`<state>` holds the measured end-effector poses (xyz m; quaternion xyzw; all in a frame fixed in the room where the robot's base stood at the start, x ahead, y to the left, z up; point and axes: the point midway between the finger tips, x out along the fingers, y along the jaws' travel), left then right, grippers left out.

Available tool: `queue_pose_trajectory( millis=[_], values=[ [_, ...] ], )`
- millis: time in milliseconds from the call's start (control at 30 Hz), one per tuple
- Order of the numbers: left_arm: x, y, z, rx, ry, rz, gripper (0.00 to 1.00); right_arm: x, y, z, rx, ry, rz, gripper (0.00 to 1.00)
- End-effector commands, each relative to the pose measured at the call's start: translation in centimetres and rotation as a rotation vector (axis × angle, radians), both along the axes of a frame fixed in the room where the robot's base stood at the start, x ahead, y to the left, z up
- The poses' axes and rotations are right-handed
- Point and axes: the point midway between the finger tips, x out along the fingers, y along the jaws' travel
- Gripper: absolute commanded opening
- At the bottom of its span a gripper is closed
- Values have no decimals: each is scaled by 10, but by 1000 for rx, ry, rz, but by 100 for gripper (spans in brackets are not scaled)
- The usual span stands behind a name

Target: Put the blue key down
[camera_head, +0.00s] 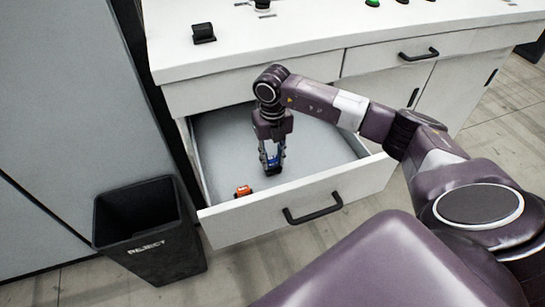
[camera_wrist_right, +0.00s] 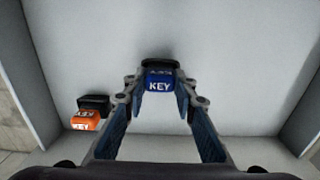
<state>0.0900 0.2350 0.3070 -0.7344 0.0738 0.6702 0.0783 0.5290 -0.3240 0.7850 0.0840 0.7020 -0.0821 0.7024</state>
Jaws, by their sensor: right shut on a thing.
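The blue key (camera_head: 273,161) is between the fingers of my right gripper (camera_head: 271,152), inside the open drawer (camera_head: 320,152). In the right wrist view the blue key (camera_wrist_right: 160,84) shows its "KEY" label and a black end, between the fingertips of my right gripper (camera_wrist_right: 159,95). The gripper points down and is shut on the key. I cannot tell whether the key touches the drawer floor. My left gripper is not in view.
An orange key (camera_head: 243,191) with a black part lies in the drawer near its front left; it also shows in the right wrist view (camera_wrist_right: 86,121). A black REJECT bin (camera_head: 148,225) stands left of the drawer. The drawer floor is otherwise clear. The white counter (camera_head: 300,35) is behind.

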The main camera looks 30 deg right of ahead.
Motion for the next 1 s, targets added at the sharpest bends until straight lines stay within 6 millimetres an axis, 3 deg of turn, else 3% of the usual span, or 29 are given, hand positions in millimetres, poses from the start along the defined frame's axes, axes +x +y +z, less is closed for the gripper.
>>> queue_pose_trajectory(
  millis=[267,300,467,833,1000],
  values=[
    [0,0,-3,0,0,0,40,0,0,-3,0,0,0,3],
    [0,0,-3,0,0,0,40,0,0,-3,0,0,-1,26],
    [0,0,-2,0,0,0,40,0,0,-2,0,0,-1,43],
    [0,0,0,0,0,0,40,1,0,5,0,-2,-1,43],
    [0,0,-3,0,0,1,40,1,-1,33,-1,-5,-1,43]
  ],
)
